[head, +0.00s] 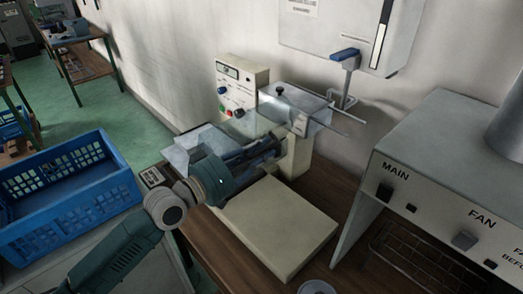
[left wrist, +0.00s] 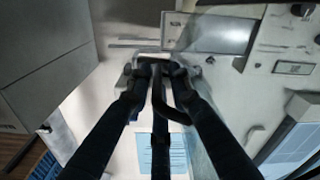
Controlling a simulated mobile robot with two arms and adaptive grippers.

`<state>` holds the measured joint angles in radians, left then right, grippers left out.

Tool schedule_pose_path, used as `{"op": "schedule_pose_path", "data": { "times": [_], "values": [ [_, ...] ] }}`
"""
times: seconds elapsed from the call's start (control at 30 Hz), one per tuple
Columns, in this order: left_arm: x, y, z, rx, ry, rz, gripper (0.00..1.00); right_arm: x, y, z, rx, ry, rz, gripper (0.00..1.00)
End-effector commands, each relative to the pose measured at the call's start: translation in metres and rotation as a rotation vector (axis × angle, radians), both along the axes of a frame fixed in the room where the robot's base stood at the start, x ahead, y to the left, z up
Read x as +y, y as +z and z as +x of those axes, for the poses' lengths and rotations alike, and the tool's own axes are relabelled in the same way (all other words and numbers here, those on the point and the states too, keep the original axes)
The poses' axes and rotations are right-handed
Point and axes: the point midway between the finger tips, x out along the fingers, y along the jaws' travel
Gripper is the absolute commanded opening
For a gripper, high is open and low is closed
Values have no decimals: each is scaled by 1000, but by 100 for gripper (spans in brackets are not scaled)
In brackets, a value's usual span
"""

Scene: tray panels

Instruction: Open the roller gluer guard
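The roller gluer is a cream machine on a wooden table, with a control panel (head: 238,92) and a flat base (head: 275,232). Its guard (head: 262,118) appears as clear panels above the rollers; clear sheet also shows at the left, beside my wrist. My left gripper (head: 272,147) reaches in from the left, with its dark fingers at the machine behind or under the clear guard. In the left wrist view its fingertips (left wrist: 158,72) come close together at a small grey fitting. Contact and grip cannot be told. My right gripper is out of view.
A grey cabinet marked MAIN and FAN (head: 450,190) stands close on the right. A blue crate (head: 70,205) is at the left. The green floor (head: 130,95) is open at the back left.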

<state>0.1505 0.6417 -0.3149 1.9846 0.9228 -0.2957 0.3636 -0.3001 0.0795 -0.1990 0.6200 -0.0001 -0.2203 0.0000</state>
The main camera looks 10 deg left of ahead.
Motion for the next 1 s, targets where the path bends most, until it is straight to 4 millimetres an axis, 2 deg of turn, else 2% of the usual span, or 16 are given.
{"op": "schedule_pose_path", "data": {
  "times": [0.3,0.43,0.8,1.0],
  "values": [
    [1,0,-1,-1,1,0,28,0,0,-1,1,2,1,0],
    [6,-1,-10,1,0,3,28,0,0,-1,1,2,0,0],
    [47,-3,-74,6,-2,6,28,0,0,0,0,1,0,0],
    [61,-2,-93,3,1,3,28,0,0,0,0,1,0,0]
  ]
}}
